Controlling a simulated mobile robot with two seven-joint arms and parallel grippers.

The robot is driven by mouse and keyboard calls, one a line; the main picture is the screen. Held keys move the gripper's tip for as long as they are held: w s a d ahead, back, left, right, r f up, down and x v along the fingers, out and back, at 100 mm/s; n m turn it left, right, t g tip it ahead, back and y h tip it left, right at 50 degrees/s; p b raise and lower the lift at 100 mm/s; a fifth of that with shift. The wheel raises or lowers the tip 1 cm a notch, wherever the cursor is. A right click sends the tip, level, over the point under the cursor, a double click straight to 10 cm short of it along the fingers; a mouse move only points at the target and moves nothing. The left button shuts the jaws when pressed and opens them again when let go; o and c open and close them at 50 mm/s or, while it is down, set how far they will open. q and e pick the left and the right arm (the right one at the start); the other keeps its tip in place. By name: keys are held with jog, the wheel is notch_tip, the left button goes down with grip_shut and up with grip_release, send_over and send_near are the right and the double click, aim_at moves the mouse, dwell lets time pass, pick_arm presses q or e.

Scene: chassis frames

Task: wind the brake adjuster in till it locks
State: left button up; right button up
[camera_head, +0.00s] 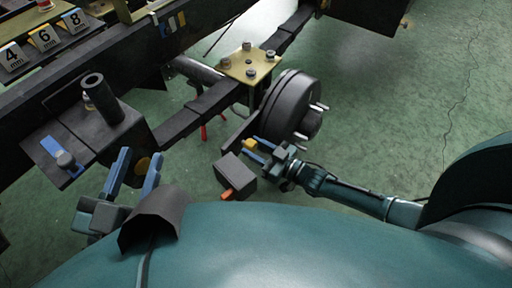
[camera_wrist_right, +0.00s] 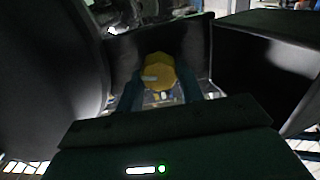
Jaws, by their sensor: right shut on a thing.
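The brake adjuster is a yellow, many-sided knob (camera_head: 249,145) beside the dark brake drum (camera_head: 290,104); it also shows in the right wrist view (camera_wrist_right: 158,72). A pale mark crosses its face there. My right gripper (camera_head: 251,147) is shut on it, with one blue finger on each side. The adjuster's base is hidden. My left gripper (camera_head: 141,154) is open at the lower left, in front of the frame.
A dark box with an orange tip (camera_head: 235,177) lies close to my right gripper. The black chassis rail (camera_head: 150,48) crosses the upper left, with a bracket and upright tube (camera_head: 101,98). Numbered trays (camera_head: 44,38) stand beyond it.

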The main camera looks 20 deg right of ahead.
jog(key=shift+m, duration=0.3)
jog(key=m, duration=0.4)
jog(key=shift+d, duration=0.1)
jog(key=m, duration=0.5)
jog(key=shift+f, duration=0.15)
jog(key=m, duration=0.3)
jog(key=shift+w+d+m+b, duration=0.1)
jog(key=shift+m+b, duration=0.2)
jog(key=shift+b, duration=0.1)
pick_arm(q)
jog(key=shift+d, duration=0.1)
pick_arm(e)
jog(key=shift+m, duration=0.7)
pick_arm(q)
jog(key=shift+r, duration=0.15)
pick_arm(e)
jog(key=o, duration=0.7)
pick_arm(q)
jog(key=shift+f, duration=0.3)
pick_arm(e)
jog(key=shift+o, duration=1.4)
